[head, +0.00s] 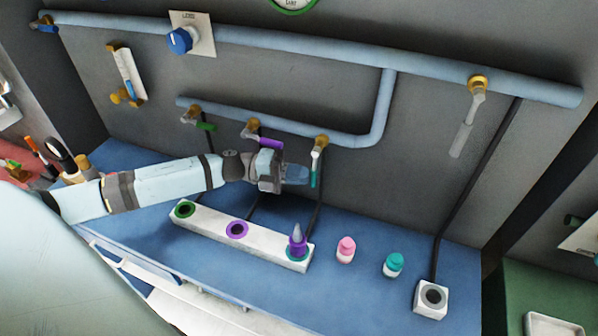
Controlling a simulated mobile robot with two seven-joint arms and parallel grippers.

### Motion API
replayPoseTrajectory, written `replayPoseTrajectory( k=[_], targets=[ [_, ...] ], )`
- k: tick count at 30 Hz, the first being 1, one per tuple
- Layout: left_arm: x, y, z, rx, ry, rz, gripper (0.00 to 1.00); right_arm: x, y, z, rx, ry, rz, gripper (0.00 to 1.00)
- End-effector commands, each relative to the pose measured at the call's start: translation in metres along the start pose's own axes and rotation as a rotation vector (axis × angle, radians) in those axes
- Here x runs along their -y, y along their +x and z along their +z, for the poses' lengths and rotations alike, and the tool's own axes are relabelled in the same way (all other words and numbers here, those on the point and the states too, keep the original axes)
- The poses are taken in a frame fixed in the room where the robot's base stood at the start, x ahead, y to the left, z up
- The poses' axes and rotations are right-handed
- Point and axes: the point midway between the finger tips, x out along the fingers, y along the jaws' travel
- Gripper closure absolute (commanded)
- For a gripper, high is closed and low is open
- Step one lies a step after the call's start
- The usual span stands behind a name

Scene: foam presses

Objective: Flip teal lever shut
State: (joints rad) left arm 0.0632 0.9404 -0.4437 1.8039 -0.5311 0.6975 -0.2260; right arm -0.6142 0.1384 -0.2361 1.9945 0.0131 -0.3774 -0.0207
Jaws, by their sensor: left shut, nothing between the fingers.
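The teal lever (314,176) hangs downward from the rightmost brass valve (321,141) on the lower blue pipe (290,127). My left gripper (300,175) is shut and empty, with its fingertips just left of the teal lever. I cannot tell whether they touch it. My right gripper is not in view.
Below stands a white block (266,248) with ringed sockets and a purple nozzle (297,242). A pink-capped bottle (346,249), a teal-capped bottle (393,264) and a white socket box (431,299) stand to the right. The blue bench (370,220) is bare behind the bottles.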

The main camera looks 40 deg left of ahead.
Motion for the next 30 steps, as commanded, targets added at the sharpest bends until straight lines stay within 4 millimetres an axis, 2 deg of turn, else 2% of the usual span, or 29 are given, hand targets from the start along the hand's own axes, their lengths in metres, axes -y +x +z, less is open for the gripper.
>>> replayPoseTrajectory(
  k=[10, 16, 23, 30],
  targets=[
    [-0.001, 0.000, 0.000, 0.000, -0.002, -0.004, 1.00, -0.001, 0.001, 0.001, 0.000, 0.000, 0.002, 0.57],
    [-0.006, 0.004, -0.001, -0.001, -0.012, -0.047, 1.00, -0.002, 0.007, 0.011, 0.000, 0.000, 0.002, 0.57],
    [-0.013, 0.013, -0.003, 0.000, -0.037, -0.182, 1.00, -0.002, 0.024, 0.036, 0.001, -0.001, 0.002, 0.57],
    [-0.017, 0.029, -0.006, 0.000, -0.080, -0.397, 1.00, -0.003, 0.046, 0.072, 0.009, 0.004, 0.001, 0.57]
  ],
)
